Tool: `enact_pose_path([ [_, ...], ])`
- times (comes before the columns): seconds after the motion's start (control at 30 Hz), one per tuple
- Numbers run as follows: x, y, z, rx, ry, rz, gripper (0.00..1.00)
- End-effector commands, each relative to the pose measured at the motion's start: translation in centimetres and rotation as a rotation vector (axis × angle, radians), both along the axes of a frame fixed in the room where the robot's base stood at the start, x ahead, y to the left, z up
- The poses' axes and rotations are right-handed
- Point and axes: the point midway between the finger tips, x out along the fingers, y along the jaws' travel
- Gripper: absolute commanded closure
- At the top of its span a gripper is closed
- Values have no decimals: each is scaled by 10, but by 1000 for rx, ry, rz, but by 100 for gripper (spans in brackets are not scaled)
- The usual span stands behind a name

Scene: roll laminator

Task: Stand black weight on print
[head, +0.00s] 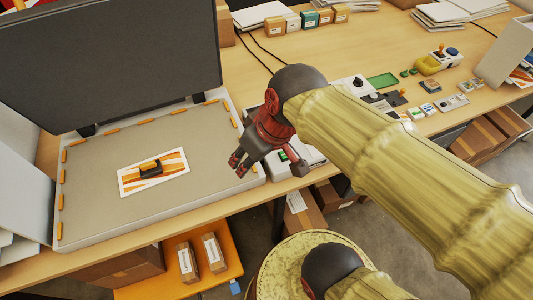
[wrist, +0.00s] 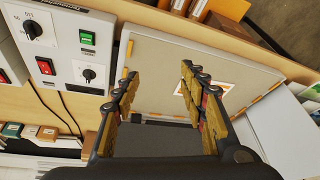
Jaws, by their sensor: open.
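The print (head: 130,181), a white sheet with orange stripes, lies on the grey bed of an open flat press (head: 95,210) in the head view. A small black weight (head: 150,169) with an orange part rests on the middle of the print, looking low and long. My gripper (head: 239,163) is above the press's right edge, to the right of the weight and apart from it. In the wrist view my gripper (wrist: 158,82) is open with nothing between the fingers. Part of the print (wrist: 188,95) shows beside the right finger; I cannot make out the weight there.
The press's black lid (head: 110,60) stands raised at the back. Orange tabs (head: 65,157) line the bed's edges. A control panel with a green switch (wrist: 87,38) adjoins the press. Small boxes (head: 293,22) and a green tray (head: 382,81) stand farther right. Bare bed surrounds the print.

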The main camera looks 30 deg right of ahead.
Motion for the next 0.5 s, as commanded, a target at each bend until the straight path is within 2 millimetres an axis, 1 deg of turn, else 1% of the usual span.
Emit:
enact_pose_path([
  [0.03,-8,-8,5,-15,-35,-59,57],
  [0.1,-15,-17,9,-25,-70,-134,57],
  [0.2,-20,-26,12,-30,-104,-200,57],
  [0.3,-22,-29,13,-32,-116,-227,57],
  [0.5,-22,-29,13,-31,-115,-230,57],
])
